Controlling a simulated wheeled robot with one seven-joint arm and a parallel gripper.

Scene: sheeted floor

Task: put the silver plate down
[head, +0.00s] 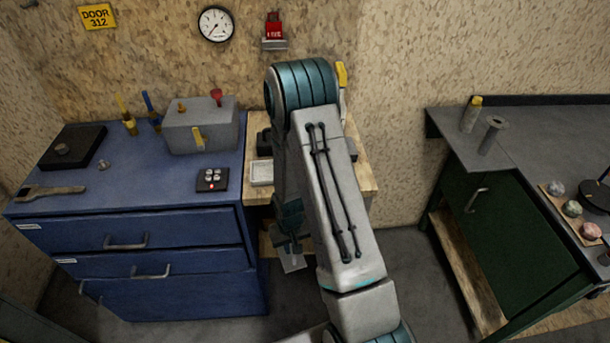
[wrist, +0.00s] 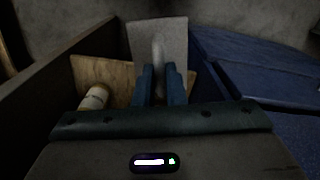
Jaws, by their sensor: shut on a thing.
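The silver plate (wrist: 140,40) is a flat grey rectangle with a pale raised bar or handle down its middle. My gripper (wrist: 161,76) is shut on this bar, its two blue fingers on either side. In the head view the plate (head: 293,263) shows small below my gripper (head: 289,246), in front of the wooden stand and right of the blue cabinet. It is held clear of the cabinet top. My arm hides part of the area behind it.
The blue cabinet (head: 130,226) carries a grey box (head: 200,128), a button panel (head: 212,179) and a black slab (head: 74,146). A wooden stand (head: 358,182) holds a white tray (head: 262,172). A green bench (head: 500,215) stands right. In the wrist view a pale cylinder (wrist: 95,97) lies left.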

